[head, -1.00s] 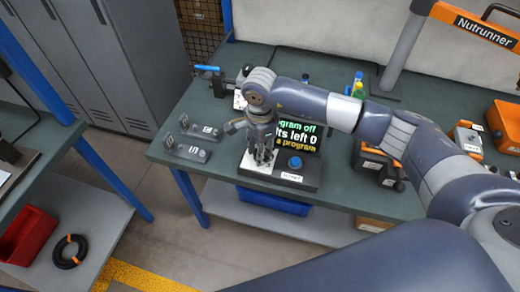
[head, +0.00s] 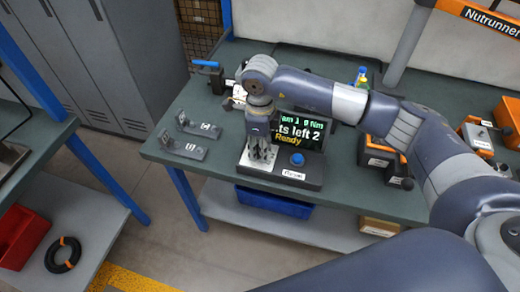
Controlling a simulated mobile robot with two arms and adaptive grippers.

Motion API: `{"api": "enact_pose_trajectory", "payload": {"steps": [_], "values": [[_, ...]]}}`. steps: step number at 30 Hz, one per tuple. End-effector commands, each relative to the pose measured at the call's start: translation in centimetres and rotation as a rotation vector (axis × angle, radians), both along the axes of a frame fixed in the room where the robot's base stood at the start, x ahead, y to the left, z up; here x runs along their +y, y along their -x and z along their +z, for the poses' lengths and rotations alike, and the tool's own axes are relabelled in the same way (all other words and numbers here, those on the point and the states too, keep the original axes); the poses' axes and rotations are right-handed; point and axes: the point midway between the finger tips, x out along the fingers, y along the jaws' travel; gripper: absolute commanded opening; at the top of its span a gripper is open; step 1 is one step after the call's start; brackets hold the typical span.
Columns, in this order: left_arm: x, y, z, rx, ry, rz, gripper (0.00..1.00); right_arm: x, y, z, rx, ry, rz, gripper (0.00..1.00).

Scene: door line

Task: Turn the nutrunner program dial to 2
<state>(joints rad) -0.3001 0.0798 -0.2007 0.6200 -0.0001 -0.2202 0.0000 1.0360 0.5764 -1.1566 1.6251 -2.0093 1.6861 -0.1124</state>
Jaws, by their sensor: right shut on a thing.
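The nutrunner controller (head: 312,175) stands on the green bench, a dark box with a pale plate at its left. Its screen (head: 313,134) is partly covered by my right arm; I can read "1", "8 Nm", "left 2" and a yellow "Ready". My right gripper (head: 259,157) points down over the pale plate and is shut on the program dial, which its fingers hide. The dial's pointer and marks cannot be made out. A blue round button (head: 297,159) sits right of the gripper, apart from it. My left gripper is not in view.
Two grey labelled holders (head: 182,147) stand left of the controller. A blue-handled tool (head: 207,64) lies behind them. An orange-and-black case (head: 379,155) is to the right. A blue bin (head: 274,202) sits on the shelf below.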

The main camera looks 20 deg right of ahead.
Motion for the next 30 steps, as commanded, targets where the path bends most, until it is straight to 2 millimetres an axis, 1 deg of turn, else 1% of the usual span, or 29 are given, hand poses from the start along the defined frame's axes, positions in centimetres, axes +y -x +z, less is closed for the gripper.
{"api": "enact_pose_trajectory", "payload": {"steps": [1,3,15,21,30], "values": [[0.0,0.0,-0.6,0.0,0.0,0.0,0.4,0.0,-0.1,-0.2,-0.002,0.0,-0.044,0.07],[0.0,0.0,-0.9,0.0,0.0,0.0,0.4,0.0,-0.1,-0.2,-0.002,0.0,-0.11,0.07],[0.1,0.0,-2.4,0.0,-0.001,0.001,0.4,0.0,0.0,-0.1,-0.002,0.0,-0.457,0.07],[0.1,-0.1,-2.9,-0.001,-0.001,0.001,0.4,0.0,0.0,0.0,-0.001,0.001,-0.576,0.07],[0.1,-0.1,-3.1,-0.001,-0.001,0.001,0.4,0.0,0.0,0.0,0.0,0.0,-0.665,0.07]]}}
